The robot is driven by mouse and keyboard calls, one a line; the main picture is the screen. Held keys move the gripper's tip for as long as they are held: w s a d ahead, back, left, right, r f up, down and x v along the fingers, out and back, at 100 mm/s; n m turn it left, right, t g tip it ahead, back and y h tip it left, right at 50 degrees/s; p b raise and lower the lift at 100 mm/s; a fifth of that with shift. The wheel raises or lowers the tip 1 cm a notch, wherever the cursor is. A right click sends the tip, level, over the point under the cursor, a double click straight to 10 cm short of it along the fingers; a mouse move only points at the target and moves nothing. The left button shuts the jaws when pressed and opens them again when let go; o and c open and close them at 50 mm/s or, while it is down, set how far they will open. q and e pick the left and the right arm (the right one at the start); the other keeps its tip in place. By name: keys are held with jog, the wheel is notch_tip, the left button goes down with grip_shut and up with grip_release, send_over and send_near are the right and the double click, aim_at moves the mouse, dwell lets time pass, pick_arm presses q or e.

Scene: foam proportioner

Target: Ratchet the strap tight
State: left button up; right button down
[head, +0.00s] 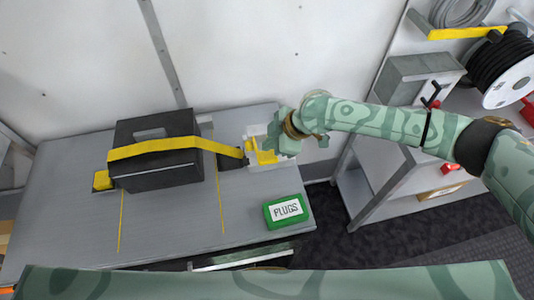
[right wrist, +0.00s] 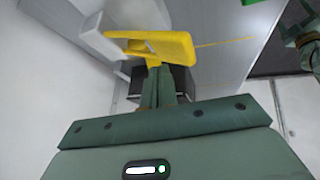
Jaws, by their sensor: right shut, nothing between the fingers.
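A yellow strap (head: 160,148) runs over a black case (head: 157,178) on the grey bench, from a yellow block (head: 103,180) at the left to the ratchet at the right. The ratchet's yellow handle (head: 262,156) sits by a pale housing (head: 254,131). My right gripper (head: 275,143) is at the handle's right side, shut and empty. In the right wrist view the yellow handle (right wrist: 150,46) stands just beyond the shut fingers (right wrist: 159,88). I cannot tell whether they touch.
A green case marked PLUGS (head: 286,211) lies at the bench's right front. The grey bench top (head: 170,232) is clear in front of the black case. A shelf unit (head: 385,170) with a black cable reel (head: 500,65) stands at the right. The wall is close behind.

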aim_at(273, 158)
jog(key=shift+f, duration=0.1)
jog(key=shift+s+f, duration=0.2)
jog(key=shift+f, duration=0.1)
jog(key=shift+s+d+f+b, duration=0.1)
jog(key=shift+s+f+b, duration=0.15)
jog(key=shift+f, duration=0.45)
jog(key=shift+s+d+f+b, duration=0.1)
jog(key=shift+s+f+b, duration=0.15)
jog(key=shift+f, duration=0.45)
jog(key=shift+s+f+b, duration=0.15)
jog(key=shift+s+f, duration=0.1)
jog(key=shift+f, duration=0.45)
dwell(2.0)
jog(key=shift+r, duration=0.15)
dwell(0.4)
jog(key=shift+w+a+r+p, duration=0.1)
jog(key=shift+w+r+p, duration=0.2)
jog(key=shift+r+p, duration=0.35)
jog(key=shift+w+a+r+p, duration=0.1)
jog(key=shift+w+r+p, duration=0.2)
jog(key=shift+r, duration=0.65)
jog(key=shift+w+r+p, duration=0.3)
jog(key=shift+r+p, duration=0.2)
jog(key=shift+r, duration=0.3)
